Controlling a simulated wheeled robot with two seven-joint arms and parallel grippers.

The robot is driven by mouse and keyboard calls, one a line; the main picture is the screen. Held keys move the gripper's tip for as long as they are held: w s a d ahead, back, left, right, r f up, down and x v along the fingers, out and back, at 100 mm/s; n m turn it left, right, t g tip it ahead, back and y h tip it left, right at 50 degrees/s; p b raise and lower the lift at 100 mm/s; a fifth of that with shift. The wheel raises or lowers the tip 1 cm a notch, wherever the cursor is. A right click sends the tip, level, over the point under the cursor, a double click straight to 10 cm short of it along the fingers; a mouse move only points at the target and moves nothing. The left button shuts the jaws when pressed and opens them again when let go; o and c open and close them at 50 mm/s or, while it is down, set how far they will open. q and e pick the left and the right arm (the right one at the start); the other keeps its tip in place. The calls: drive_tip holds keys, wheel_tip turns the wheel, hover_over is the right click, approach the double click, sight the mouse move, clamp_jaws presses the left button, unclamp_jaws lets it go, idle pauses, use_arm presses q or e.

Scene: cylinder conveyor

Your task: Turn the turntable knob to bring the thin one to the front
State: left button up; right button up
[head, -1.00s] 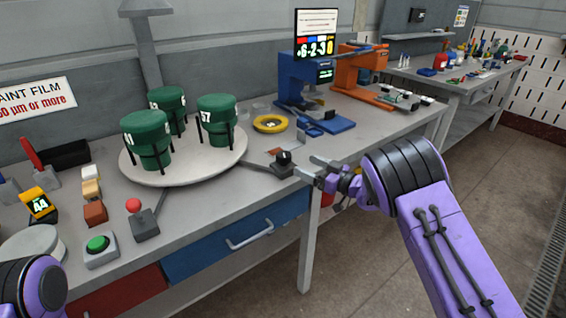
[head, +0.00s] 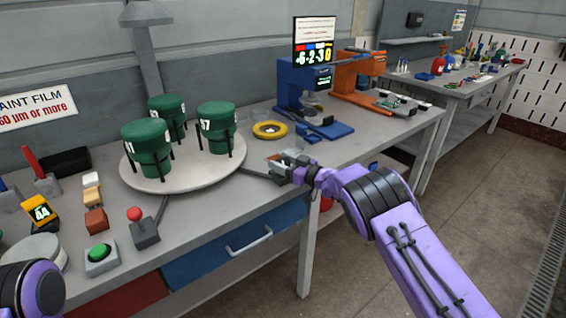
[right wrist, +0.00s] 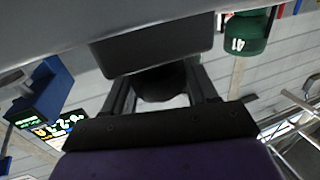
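A round pale turntable (head: 185,182) stands on the bench. It carries three green-lidded drums: a front left one (head: 148,150) marked 41, a back one (head: 168,116) and a right one (head: 217,128) marked 57. Which is thin I cannot tell. My right gripper (head: 284,164) is at the knob, right of the turntable, and mostly hides it in the head view. In the right wrist view the black knob (right wrist: 162,82) sits between my spread fingers, under its grey base block (right wrist: 150,45); contact is unclear. My left gripper is out of frame; only its arm shows.
A red-balled lever (head: 144,230) and a green button (head: 100,256) stand at the bench front. A yellow ring (head: 269,129), blue machine (head: 305,90) and orange machine (head: 358,75) are behind the right gripper. Floor right of the bench is clear.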

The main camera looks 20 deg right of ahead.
drive_tip(key=shift+c, duration=0.9)
drive_tip(key=shift+m+t+h, duration=0.3)
drive_tip(key=shift+m+h, duration=0.1)
drive_tip(key=shift+h, duration=0.2)
drive_tip(key=shift+m+t+h, duration=0.5)
drive_tip(key=shift+m+h, duration=0.1)
drive_tip(key=shift+h, duration=0.2)
drive_tip(key=m+t+h, duration=0.1)
drive_tip(key=m+h, duration=0.1)
drive_tip(key=h, duration=0.1)
drive_tip(key=shift+f+h+b, duration=0.1)
drive_tip(key=shift+h+b, duration=0.2)
drive_tip(key=shift+m+h+b, duration=0.3)
drive_tip(key=shift+m+h, duration=0.5)
drive_tip(key=shift+h, duration=0.1)
drive_tip(key=shift+t+h, duration=0.3)
drive_tip(key=o, duration=1)
drive_tip(key=shift+c, duration=0.2)
